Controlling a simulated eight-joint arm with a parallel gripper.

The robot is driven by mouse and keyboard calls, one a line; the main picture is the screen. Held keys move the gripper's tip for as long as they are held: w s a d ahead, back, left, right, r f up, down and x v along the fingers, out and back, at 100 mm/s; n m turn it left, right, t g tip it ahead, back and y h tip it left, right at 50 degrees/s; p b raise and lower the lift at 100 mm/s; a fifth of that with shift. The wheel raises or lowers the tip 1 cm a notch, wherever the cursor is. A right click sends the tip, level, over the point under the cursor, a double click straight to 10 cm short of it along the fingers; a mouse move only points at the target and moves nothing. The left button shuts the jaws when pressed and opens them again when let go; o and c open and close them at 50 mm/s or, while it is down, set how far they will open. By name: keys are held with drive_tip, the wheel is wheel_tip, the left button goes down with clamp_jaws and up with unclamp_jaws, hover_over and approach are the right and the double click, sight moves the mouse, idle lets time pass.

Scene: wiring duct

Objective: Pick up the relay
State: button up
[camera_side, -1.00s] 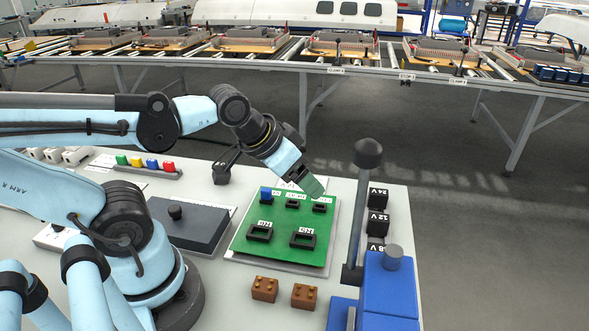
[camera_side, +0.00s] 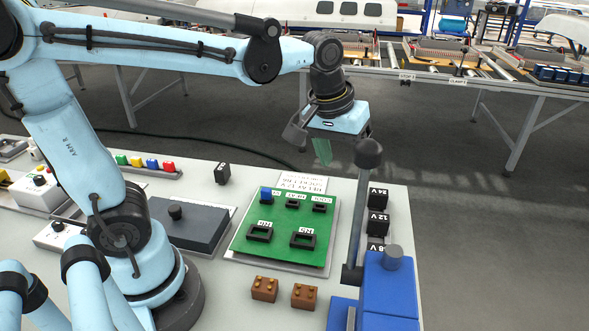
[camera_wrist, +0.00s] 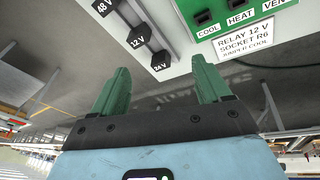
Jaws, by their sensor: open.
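Black cube-shaped relays stand in a column at the right edge of the bench, labelled 24 V (camera_side: 378,197), 12 V (camera_side: 377,222) and one partly hidden label ending in 8 V (camera_side: 376,245). The wrist view shows them as 48 V (camera_wrist: 103,7), 12 V (camera_wrist: 139,37) and 24 V (camera_wrist: 161,61). A card (camera_wrist: 243,42) reads "RELAY 12 V SOCKET R6". The green board (camera_side: 285,252) carries black sockets, two labelled R6 (camera_side: 260,233) and R5 (camera_side: 303,240). My gripper (camera_side: 322,152) is open and empty, raised above the bench's far edge; its green fingers also show in the wrist view (camera_wrist: 160,64).
A dark post with a round knob (camera_side: 368,155) and a blue box (camera_side: 390,290) stand near the relays. Two brown blocks (camera_side: 264,288) lie before the board. Another black cube (camera_side: 221,173) sits left of the card. A grey box (camera_side: 188,225) stands left of the board.

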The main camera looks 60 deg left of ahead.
sight(379, 217)
drive_tip(key=w+d+f+n+g, duration=0.3)
drive_tip(key=w+d+n+g, duration=0.15)
drive_tip(key=w, duration=0.25)
drive_tip(key=shift+t, duration=0.45)
wheel_tip(379, 217, down, 12)
drive_tip(key=shift+w+r, duration=0.1)
drive_tip(key=shift+c, duration=0.2)
drive_tip(key=c, duration=1)
drive_tip(key=shift+r, duration=0.1)
